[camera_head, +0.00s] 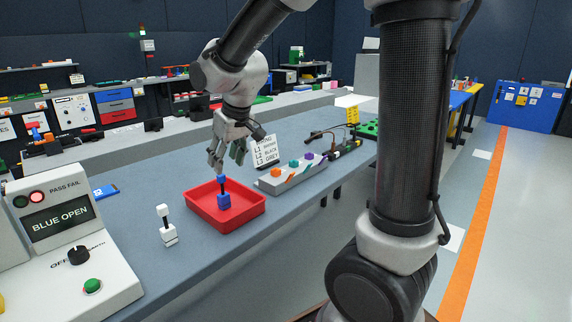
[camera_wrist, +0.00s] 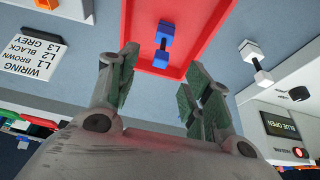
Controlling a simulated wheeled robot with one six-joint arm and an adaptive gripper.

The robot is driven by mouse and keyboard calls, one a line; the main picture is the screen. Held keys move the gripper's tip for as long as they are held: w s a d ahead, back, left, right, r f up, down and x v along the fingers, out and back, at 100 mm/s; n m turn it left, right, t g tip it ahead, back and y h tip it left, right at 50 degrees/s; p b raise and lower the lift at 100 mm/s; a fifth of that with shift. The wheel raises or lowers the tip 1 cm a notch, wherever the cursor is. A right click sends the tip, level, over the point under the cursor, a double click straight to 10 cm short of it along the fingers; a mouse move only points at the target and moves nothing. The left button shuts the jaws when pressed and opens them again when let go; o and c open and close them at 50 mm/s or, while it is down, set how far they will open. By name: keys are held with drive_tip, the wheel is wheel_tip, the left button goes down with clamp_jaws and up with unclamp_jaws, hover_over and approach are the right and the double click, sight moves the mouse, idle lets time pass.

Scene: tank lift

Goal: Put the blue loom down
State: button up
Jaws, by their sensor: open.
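The blue loom (camera_head: 224,199), two blue blocks joined by a black middle, stands in the red tray (camera_head: 257,210) on the bench. It also shows in the wrist view (camera_wrist: 163,42), inside the red tray (camera_wrist: 216,12). My gripper (camera_head: 229,158) is above the tray, its fingers apart and empty. In the wrist view the open fingers (camera_wrist: 160,83) are clear of the loom, with a gap between them and it. Nothing of the loom appears hidden.
A white loom (camera_head: 166,225) stands left of the tray. A tester (camera_head: 62,240) reading "BLUE OPEN" is at the front left. A grey connector block (camera_head: 292,174) and a wiring card (camera_head: 265,151) are right of the tray. Bare bench lies in front of the tray.

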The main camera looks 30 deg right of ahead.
drive_tip(key=s+d+r+m, duration=0.1)
drive_tip(key=s+d, duration=0.3)
drive_tip(key=s, duration=0.4)
drive_tip(key=s+d+r+m+h, duration=0.1)
drive_tip(key=s+d+r, duration=0.1)
drive_tip(key=s+d, duration=0.3)
drive_tip(key=s+d+r+m, duration=0.1)
drive_tip(key=s+d, duration=0.4)
drive_tip(key=s, duration=0.7)
drive_tip(key=shift+d+r+m, duration=0.25)
drive_tip(key=shift+r+m, duration=0.05)
drive_tip(key=shift+r, duration=0.05)
